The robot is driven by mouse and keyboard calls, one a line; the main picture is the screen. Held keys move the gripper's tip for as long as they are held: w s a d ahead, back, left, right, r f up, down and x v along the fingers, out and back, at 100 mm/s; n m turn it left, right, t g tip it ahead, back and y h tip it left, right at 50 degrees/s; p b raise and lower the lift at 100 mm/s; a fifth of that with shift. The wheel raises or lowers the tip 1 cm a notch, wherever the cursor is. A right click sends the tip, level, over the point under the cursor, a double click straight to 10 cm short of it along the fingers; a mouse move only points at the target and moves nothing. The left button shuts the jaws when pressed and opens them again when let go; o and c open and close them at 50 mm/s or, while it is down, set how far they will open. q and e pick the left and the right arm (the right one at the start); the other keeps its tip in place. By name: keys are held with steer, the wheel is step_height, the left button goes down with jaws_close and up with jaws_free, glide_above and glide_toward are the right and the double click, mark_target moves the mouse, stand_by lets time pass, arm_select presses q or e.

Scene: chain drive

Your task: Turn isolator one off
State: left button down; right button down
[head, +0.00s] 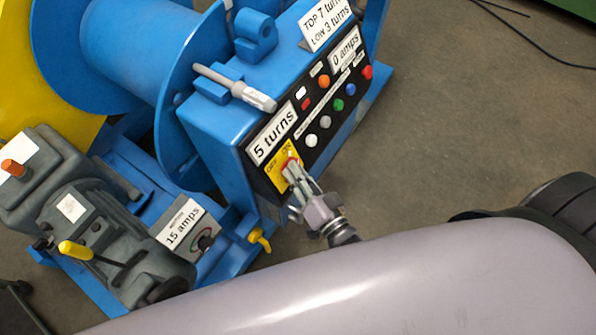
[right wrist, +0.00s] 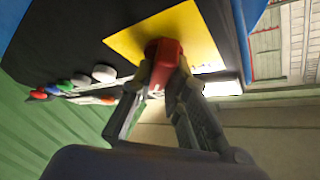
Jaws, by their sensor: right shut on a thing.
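The isolator is a red rotary knob (right wrist: 163,62) on a yellow plate (head: 277,175) at the lower left of the black panel. In the right wrist view the yellow plate (right wrist: 200,25) fills the top middle. My right gripper (head: 294,168) is at the knob, and in the right wrist view its fingers (right wrist: 162,80) are closed on the knob from both sides. In the head view the fingers cover most of the knob, so its exact setting cannot be read. My left gripper is not in view.
The black control panel (head: 322,111) has several buttons and a "5 turns" label (head: 273,133). The blue drum (head: 130,60) is behind it. A grey motor unit (head: 95,215) with a yellow-handled lever (head: 75,250) stands left. Open floor (head: 470,130) lies right.

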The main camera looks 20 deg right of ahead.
steer(key=shift+n, duration=0.3)
steer(key=shift+w+d+n+g+y+b, duration=0.15)
steer(key=shift+n+g+y, duration=1.55)
steer(key=shift+n, duration=2.35)
steer(key=shift+d+n+g+y+b, duration=0.15)
steer(key=shift+n+g+y, duration=1.5)
steer(key=shift+n, duration=2.45)
steer(key=shift+w+n+g+y+b, duration=0.15)
steer(key=shift+n+g+y, duration=0.8)
steer(key=shift+n+y, duration=2.25)
steer(key=shift+s+n+h, duration=0.1)
steer(key=shift+n+h, duration=0.75)
steer(key=shift+n, duration=0.2)
steer(key=c, duration=1.6)
jaws_free()
steer(key=shift+o, duration=0.2)
